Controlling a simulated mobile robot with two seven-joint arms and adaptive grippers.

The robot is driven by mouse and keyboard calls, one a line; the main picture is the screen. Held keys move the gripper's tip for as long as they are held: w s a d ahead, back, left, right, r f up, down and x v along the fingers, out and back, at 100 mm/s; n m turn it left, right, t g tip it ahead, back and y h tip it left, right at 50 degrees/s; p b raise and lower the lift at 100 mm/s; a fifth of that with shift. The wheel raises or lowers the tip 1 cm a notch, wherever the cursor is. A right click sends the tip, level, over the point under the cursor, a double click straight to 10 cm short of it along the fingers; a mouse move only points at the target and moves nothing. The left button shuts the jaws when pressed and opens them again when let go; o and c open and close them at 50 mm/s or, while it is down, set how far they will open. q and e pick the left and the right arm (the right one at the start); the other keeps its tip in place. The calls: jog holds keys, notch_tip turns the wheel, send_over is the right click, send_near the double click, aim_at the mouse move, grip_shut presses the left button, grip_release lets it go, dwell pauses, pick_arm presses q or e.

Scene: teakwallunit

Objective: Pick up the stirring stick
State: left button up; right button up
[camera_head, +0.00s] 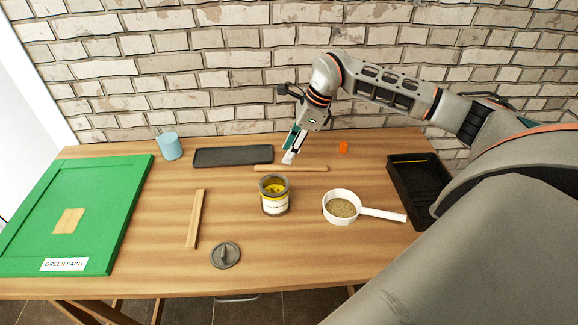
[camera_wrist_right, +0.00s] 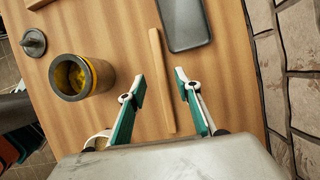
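A thin, light wooden stick (camera_head: 290,168) lies flat on the table behind the paint can, running left to right in the head view. In the right wrist view the stick (camera_wrist_right: 160,75) lies lengthwise between the fingers, apart from both. My right gripper (camera_head: 291,150) is above and just behind the stick, tilted downward. In the right wrist view its fingers (camera_wrist_right: 160,85) are spread with nothing between them at the tips. A wider wooden strip (camera_head: 195,218) lies farther left. My left gripper is not in view.
An open can of yellow paint (camera_head: 275,206) stands in front of the stick. A black tray (camera_head: 233,156) lies left of the gripper, an orange piece (camera_head: 344,147) to its right. A white scoop (camera_head: 342,221), round lid (camera_head: 225,254), blue cup (camera_head: 170,148) and green panel (camera_head: 110,205) surround them. A brick wall (camera_head: 230,60) is behind.

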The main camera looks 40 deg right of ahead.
aim_at(280, 166)
jog(key=shift+x, duration=2.8)
jog(key=shift+w+r, duration=0.1)
grip_shut()
